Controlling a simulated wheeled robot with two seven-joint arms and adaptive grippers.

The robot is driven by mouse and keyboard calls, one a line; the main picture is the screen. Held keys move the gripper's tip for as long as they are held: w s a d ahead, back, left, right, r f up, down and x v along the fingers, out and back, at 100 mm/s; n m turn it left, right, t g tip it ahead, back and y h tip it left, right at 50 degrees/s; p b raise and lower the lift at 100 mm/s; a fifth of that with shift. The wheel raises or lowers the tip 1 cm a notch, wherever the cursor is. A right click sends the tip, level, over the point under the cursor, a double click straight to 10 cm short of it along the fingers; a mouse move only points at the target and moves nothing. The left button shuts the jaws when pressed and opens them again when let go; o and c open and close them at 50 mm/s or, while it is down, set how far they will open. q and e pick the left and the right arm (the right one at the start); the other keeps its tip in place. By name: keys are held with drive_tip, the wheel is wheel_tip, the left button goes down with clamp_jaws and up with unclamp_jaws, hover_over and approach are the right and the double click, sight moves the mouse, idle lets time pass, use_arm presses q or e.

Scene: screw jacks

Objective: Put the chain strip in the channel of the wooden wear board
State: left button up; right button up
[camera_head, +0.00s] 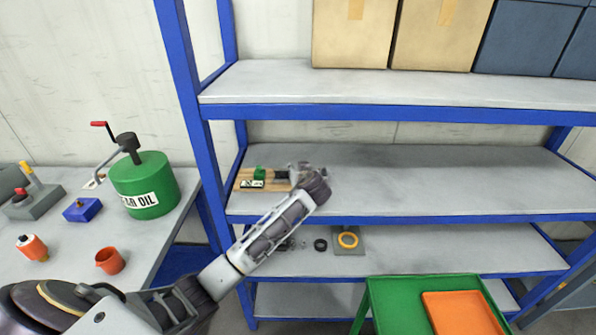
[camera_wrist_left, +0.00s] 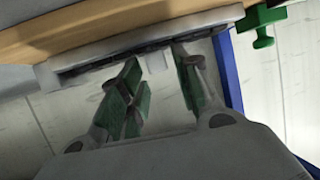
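The wooden wear board (camera_head: 243,181) lies on the middle blue shelf at its left end, with a green part (camera_head: 259,173) and a black-and-white label on it. Its wooden edge (camera_wrist_left: 110,22) crosses the top of the left wrist view. A grey bar with a dark strip along it (camera_wrist_left: 85,70) runs beside that edge. I cannot tell whether this dark strip is the chain strip. My left gripper (camera_head: 290,173) is at the board's right end. My right gripper is out of view.
The middle shelf (camera_head: 430,180) is clear to the right. A lower shelf holds a yellow ring on a grey plate (camera_head: 348,241) and a black ring (camera_head: 320,245). A green oil drum (camera_head: 145,185) stands on the left bench. A green tray (camera_head: 395,305) is at front right.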

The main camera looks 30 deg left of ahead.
use_arm(q)
drive_tip(key=shift+r, duration=0.15)
idle(0.3)
drive_tip(key=shift+s+d, duration=0.35)
drive_tip(key=shift+r+b+v, duration=0.2)
drive_tip(key=shift+b+v, duration=0.8)
drive_tip(key=shift+v, duration=4.55)
